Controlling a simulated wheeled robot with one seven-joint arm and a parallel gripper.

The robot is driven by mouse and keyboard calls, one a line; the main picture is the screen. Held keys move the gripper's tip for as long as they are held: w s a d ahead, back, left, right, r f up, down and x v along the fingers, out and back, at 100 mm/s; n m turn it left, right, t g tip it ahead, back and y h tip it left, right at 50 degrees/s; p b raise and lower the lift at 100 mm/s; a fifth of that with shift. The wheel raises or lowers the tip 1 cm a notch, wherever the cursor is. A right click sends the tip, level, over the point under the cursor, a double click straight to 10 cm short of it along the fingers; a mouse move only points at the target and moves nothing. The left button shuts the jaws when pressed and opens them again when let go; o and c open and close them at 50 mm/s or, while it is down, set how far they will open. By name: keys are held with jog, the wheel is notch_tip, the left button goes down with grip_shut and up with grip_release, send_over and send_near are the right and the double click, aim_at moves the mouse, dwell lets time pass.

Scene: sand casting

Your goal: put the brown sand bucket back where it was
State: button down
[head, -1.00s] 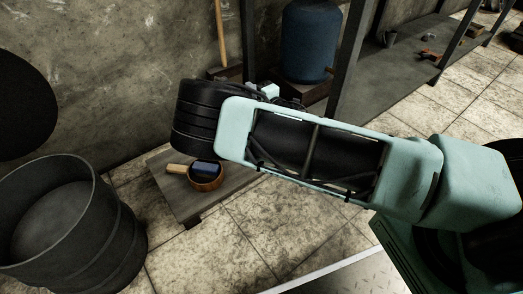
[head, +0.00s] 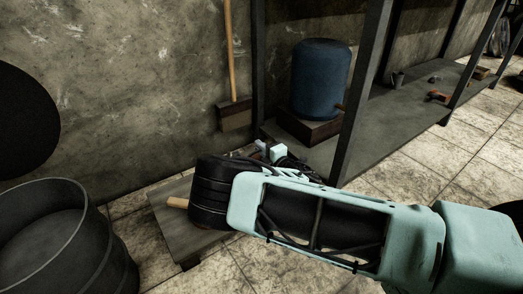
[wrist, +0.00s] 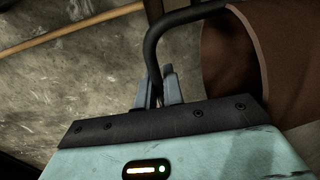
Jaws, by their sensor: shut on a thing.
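The brown sand bucket (wrist: 275,60) fills the upper right of the wrist view, partly cut off by the frame edge. Its dark curved handle (wrist: 153,45) runs down between the fingers of my gripper (wrist: 159,80). My gripper is shut on this handle. In the head view my gripper (head: 272,152) shows only in part beyond my arm, near the wall and the shelf post. The bucket is hidden in the head view.
A low grey board (head: 165,212) lies by the wall under my arm; a wooden tool handle (head: 177,202) sticks out there. A long-handled broom (head: 231,60) leans on the wall. A blue barrel (head: 320,80) stands near the metal shelf (head: 400,110). A dark drum (head: 95,235) stands at left.

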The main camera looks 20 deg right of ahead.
jog(key=shift+f, duration=0.15)
jog(key=c, duration=1.5)
grip_release()
